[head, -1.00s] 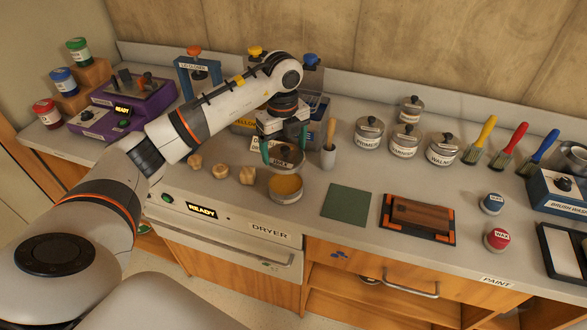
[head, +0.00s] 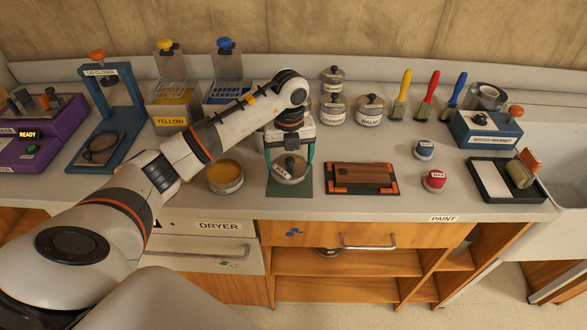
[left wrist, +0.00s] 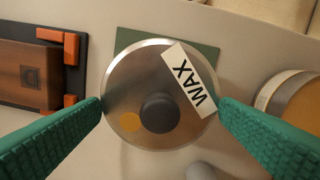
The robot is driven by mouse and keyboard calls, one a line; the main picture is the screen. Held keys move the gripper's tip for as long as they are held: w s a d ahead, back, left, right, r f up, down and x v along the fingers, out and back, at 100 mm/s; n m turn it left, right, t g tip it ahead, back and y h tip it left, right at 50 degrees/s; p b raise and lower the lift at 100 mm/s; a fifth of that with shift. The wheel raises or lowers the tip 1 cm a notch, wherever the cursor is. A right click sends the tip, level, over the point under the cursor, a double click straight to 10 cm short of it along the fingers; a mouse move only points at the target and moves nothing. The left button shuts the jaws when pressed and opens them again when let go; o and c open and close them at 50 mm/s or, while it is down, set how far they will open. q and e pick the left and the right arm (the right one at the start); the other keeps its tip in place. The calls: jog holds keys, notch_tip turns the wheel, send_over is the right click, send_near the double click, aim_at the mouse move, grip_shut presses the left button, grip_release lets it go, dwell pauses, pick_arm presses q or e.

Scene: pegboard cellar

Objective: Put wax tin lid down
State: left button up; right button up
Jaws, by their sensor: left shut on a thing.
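The wax tin lid (head: 291,170) is a round silver disc with a dark knob and a white WAX label. My left gripper (head: 289,165) is shut on its rim from both sides; the left wrist view shows the lid (left wrist: 131,80) level between the green fingers. The lid is over the green mat (head: 289,190), which shows behind it in the left wrist view (left wrist: 207,53). I cannot tell whether it touches the mat. The open wax tin (head: 225,178), with yellow-orange wax, stands just left of the mat. My right gripper is out of view.
A wooden panel in a dark frame with orange corners (head: 361,191) lies right of the mat. Labelled tins (head: 369,110) and brushes (head: 425,95) line the back.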

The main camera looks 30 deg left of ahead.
aim_at(290, 169)
pick_arm(q)
jog(key=shift+f, duration=0.65)
notch_tip(290, 169, down, 2)
jog(key=shift+f+p, duration=0.15)
jog(key=shift+p, duration=0.2)
jog(key=shift+f, duration=0.3)
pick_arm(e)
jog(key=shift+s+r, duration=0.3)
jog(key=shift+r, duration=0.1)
pick_arm(q)
jog(key=shift+f, duration=0.1)
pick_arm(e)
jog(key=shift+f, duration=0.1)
pick_arm(q)
jog(key=o, duration=0.8)
